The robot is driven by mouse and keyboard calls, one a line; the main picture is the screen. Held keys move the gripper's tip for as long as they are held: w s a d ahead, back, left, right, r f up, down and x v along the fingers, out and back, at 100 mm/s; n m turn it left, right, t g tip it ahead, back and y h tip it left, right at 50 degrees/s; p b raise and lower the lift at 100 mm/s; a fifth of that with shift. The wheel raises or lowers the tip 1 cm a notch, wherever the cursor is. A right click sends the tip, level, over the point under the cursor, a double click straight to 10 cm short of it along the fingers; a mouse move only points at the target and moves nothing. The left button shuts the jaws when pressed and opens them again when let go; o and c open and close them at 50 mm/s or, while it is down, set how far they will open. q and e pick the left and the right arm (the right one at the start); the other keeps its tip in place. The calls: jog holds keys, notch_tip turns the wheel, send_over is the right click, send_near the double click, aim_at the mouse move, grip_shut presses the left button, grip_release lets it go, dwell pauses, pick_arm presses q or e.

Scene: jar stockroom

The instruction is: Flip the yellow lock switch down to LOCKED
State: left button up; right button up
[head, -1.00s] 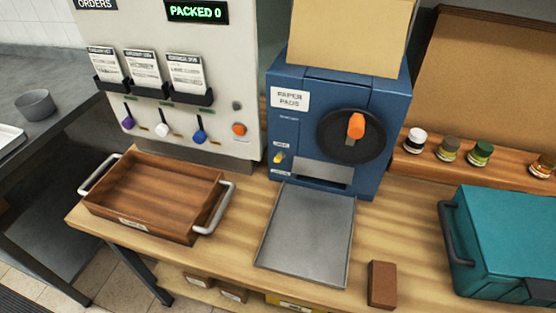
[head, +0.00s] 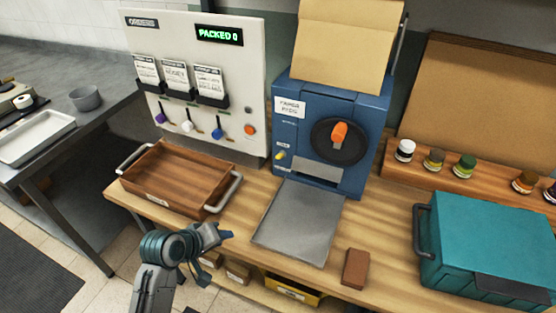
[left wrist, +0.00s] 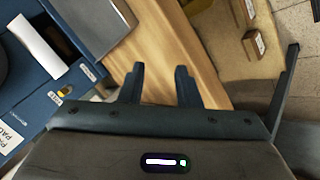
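The small yellow lock switch (head: 280,156) is on the lower left of the front of the blue paper pads machine (head: 358,108). It sits between two small white labels, and its up or down position is too small to tell. It also shows in the left wrist view (left wrist: 63,92), at the left. My left gripper (head: 229,235) is in front of the bench, below and left of the switch, apart from it. In the left wrist view its two fingers (left wrist: 160,84) are spread with nothing between them. My right gripper is not in view.
A grey metal tray (head: 297,222) lies in front of the machine. A wooden tray with handles (head: 187,207) is at its left. A brown block (head: 355,268) and a teal case (head: 478,217) are at the right. The orange-handled dial (head: 339,135) is right of the switch.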

pick_arm(q)
jog(key=w+d+r+n+t+h, duration=0.25)
jog(key=w+r, duration=0.35)
jog(key=w, duration=0.3)
jog(key=n+h, duration=0.2)
jog(key=n, duration=0.1)
send_near(279, 158)
jog(key=p+x, duration=0.2)
jog(key=x, duration=0.7)
jog(key=shift+a, duration=0.1)
jog(key=shift+c, duration=0.2)
grip_shut()
jog(key=shift+f, duration=0.15)
